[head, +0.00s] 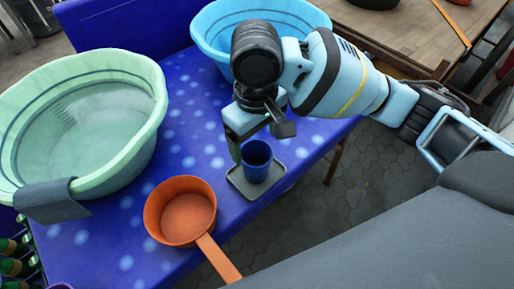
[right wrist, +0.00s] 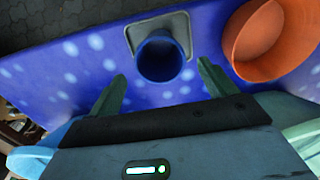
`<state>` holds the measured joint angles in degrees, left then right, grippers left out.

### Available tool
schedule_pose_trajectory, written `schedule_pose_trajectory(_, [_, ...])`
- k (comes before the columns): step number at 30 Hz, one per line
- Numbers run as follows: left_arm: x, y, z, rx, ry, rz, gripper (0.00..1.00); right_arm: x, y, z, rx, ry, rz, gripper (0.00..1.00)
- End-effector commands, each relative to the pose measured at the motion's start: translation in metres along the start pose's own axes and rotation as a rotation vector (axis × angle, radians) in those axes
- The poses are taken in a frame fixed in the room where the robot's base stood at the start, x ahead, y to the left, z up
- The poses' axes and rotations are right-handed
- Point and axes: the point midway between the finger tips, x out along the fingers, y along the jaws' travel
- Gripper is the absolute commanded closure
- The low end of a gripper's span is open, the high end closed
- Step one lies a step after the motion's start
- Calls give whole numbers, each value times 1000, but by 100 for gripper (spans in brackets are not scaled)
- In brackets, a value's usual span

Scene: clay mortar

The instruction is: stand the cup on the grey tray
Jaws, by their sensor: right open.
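The blue cup (head: 257,168) stands upright on the grey tray (head: 243,190), near the right edge of the table. In the right wrist view the cup (right wrist: 160,60) is seen from above, covering part of the tray (right wrist: 179,21). My right gripper (head: 261,141) is open above the cup. In the right wrist view its two fingertips (right wrist: 162,75) are apart, one on each side of the cup, with gaps between them and its wall. Nothing is held. My left gripper is not in view.
An orange pan (head: 182,212) sits left of the tray, its handle reaching past the table edge. A green basin (head: 85,125) with a dark grey cloth (head: 50,200) over its rim stands at left. A light blue basin (head: 215,28) stands behind my right gripper.

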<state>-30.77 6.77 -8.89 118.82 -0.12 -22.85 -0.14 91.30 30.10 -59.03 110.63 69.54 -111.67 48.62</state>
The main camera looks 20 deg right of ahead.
Motion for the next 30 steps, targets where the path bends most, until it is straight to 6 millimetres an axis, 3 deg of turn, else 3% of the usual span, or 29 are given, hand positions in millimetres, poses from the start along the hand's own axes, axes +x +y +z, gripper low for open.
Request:
schedule_pose_trajectory(3, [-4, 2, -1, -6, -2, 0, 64, -18, 0, -1, 0, 3, 0, 16])
schedule_pose_trajectory(8, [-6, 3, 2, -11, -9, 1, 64, -28, 0, 0, 0, 0, 0, 16])
schedule_pose_trajectory(30, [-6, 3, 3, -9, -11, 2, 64, -29, 0, 0, 0, -1, 0, 16])
